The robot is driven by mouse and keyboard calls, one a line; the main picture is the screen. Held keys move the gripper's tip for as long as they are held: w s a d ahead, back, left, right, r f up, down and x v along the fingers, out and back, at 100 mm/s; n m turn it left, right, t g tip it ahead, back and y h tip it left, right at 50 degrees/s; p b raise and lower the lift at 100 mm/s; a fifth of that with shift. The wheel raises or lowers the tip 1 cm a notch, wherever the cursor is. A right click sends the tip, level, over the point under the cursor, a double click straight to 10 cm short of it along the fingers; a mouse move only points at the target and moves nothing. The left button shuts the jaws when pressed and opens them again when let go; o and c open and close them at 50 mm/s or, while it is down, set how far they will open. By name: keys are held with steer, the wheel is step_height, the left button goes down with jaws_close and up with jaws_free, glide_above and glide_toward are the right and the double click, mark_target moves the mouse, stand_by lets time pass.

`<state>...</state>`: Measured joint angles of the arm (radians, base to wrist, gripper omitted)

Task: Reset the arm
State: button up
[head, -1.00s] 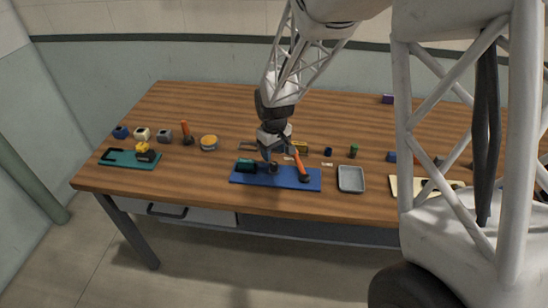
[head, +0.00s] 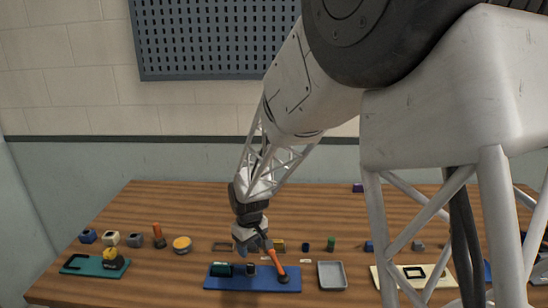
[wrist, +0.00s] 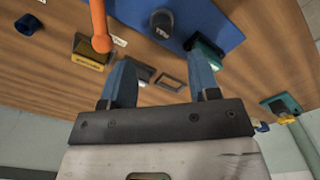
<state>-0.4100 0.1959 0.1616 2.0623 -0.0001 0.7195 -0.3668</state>
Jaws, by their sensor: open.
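My gripper (head: 257,245) hangs above the wooden table, just behind and above the blue mat (head: 240,284). In the wrist view my gripper (wrist: 160,72) has its two blue fingers apart with nothing between them. On the mat are a dark teal piece (head: 221,269), a dark cylinder (head: 250,269) and an orange-handled tool (head: 277,266). The wrist view shows the orange handle (wrist: 98,20) to the left of the fingers and the blue mat (wrist: 222,32) beyond them.
A grey tray (head: 332,275) lies right of the mat, with a cream board (head: 440,277) farther right. A teal board (head: 85,266) with a yellow-and-black item, several small blocks and a round orange-topped tin (head: 182,245) are at left. The table's back is mostly clear.

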steer(key=s+d+r+m+t, duration=0.2)
steer(key=s+d+r+m, duration=0.5)
steer(key=s+d+r, duration=1.35)
steer(key=s+d+m, duration=0.2)
steer(key=s+d, duration=0.5)
steer(key=s, duration=0.5)
steer(key=shift+s+f+t, duration=0.15)
steer(key=shift+f+t, duration=0.15)
steer(key=shift+f, duration=0.05)
